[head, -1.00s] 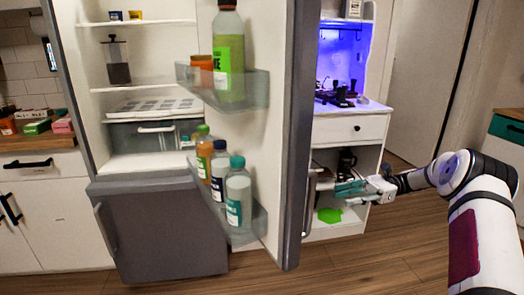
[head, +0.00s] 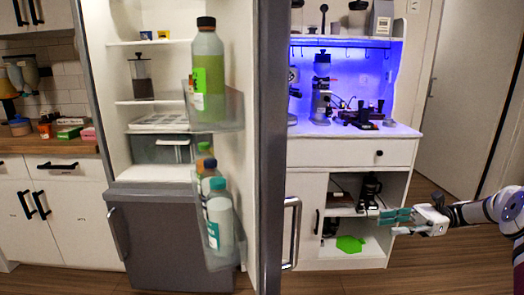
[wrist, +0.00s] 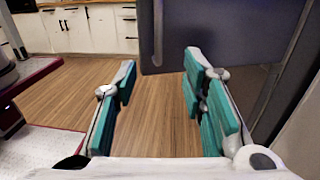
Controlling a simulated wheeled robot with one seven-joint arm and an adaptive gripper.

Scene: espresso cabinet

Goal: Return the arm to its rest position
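My gripper (head: 388,216) has teal finger pads and is at the right in the head view, in front of the lower part of the white espresso cabinet (head: 350,152). In the wrist view my gripper (wrist: 160,75) has its two fingers spread wide with nothing between them. The arm reaches in from the right edge of the head view. The fridge door (head: 271,140) stands open, and its metal handle (head: 297,232) is left of my gripper, apart from it.
The open fridge (head: 135,60) holds bottles on the door shelves (head: 222,262). The espresso cabinet has a blue-lit niche with a coffee machine, and a green cloth-like item (head: 350,244) on its bottom shelf. Wooden floor (wrist: 85,85) is clear below my gripper.

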